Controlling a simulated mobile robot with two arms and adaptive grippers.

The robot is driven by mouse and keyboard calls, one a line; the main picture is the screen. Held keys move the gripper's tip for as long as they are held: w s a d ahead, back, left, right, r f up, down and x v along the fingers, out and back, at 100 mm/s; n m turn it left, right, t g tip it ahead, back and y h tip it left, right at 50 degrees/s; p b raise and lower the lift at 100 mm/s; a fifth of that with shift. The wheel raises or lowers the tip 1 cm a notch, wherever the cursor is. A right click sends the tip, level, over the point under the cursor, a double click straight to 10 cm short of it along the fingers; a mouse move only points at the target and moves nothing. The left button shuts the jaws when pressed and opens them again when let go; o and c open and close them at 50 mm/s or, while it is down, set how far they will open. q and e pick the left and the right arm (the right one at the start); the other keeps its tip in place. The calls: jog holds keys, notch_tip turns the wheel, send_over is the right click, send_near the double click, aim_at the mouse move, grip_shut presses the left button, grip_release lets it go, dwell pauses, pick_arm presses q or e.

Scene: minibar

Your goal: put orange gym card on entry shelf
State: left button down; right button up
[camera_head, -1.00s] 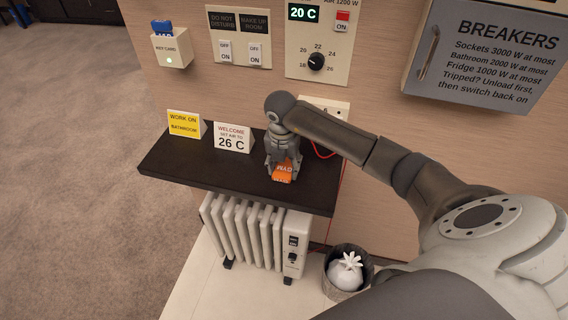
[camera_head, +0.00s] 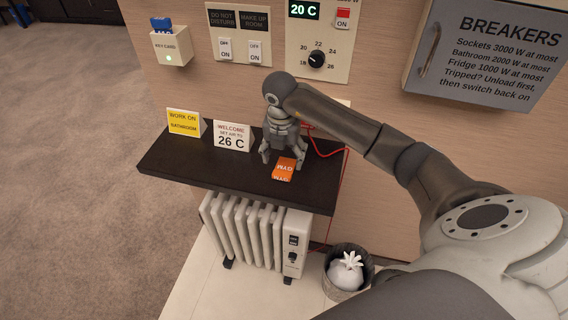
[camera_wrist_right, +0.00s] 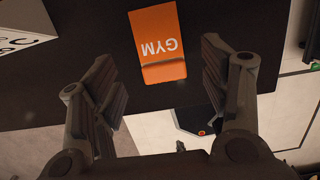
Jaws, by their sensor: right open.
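The orange gym card (camera_head: 284,168) lies on the dark entry shelf (camera_head: 215,178), right of its middle and near the front edge. In the right wrist view the card (camera_wrist_right: 158,42) shows the word GYM upside down, and the dark shelf surface (camera_wrist_right: 90,60) surrounds it. My right gripper (camera_head: 282,158) is just above the shelf, close to the card. In the wrist view its two fingers (camera_wrist_right: 160,95) are spread wide, with nothing between them, and the card lies beyond the fingertips. My left gripper is not in view.
A yellow sign (camera_head: 184,123) and a white welcome sign (camera_head: 232,136) stand on the shelf's left and middle. A white radiator (camera_head: 245,232) and a bin (camera_head: 347,270) are below. A red cable (camera_head: 343,170) hangs at the shelf's right end. A key card holder (camera_head: 170,47) is on the wall.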

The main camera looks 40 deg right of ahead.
aim_at(283, 171)
notch_tip(283, 171, up, 8)
jog(key=b, duration=0.1)
jog(key=shift+s+a, duration=0.3)
jog(key=shift+a, duration=0.05)
jog(key=shift+f, duration=0.15)
